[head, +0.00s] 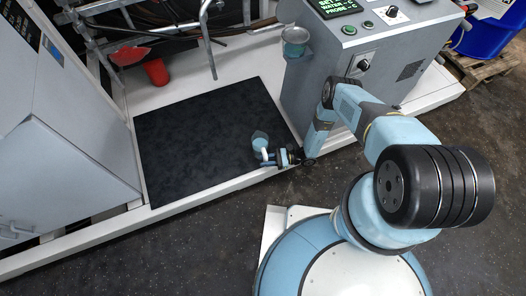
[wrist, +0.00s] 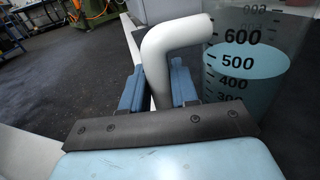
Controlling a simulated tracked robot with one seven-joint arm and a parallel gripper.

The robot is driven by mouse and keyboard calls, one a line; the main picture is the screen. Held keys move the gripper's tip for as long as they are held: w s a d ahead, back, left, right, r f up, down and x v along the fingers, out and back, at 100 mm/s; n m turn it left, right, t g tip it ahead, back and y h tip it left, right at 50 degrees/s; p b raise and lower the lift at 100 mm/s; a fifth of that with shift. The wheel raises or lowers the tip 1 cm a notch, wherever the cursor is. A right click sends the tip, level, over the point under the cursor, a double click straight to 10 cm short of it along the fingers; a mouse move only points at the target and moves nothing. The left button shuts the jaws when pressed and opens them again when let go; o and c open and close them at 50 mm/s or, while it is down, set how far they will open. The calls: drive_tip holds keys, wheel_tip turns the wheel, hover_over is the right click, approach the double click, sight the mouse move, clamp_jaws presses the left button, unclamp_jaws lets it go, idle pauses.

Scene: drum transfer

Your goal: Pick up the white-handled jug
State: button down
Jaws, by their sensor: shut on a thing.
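The white-handled jug (head: 259,138) is at the right side of the black mat, close to the platform's front edge in the head view. In the wrist view the jug's clear body (wrist: 246,65) carries dark volume marks and holds pale blue liquid. Its white handle (wrist: 157,62) stands between the two blue fingers. My gripper (head: 272,158) is shut on the handle; it also shows in the wrist view (wrist: 157,88). The jug looks upright. I cannot tell whether its base touches the mat.
The black mat (head: 190,140) is otherwise clear. A grey control cabinet (head: 325,85) stands behind and right of the jug, with a small cup (head: 295,38) at its corner. A red cup (head: 155,72) is at the back left. A grey machine (head: 65,170) stands at left.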

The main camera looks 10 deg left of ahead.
drive_tip(key=shift+r, duration=0.25)
idle(0.3)
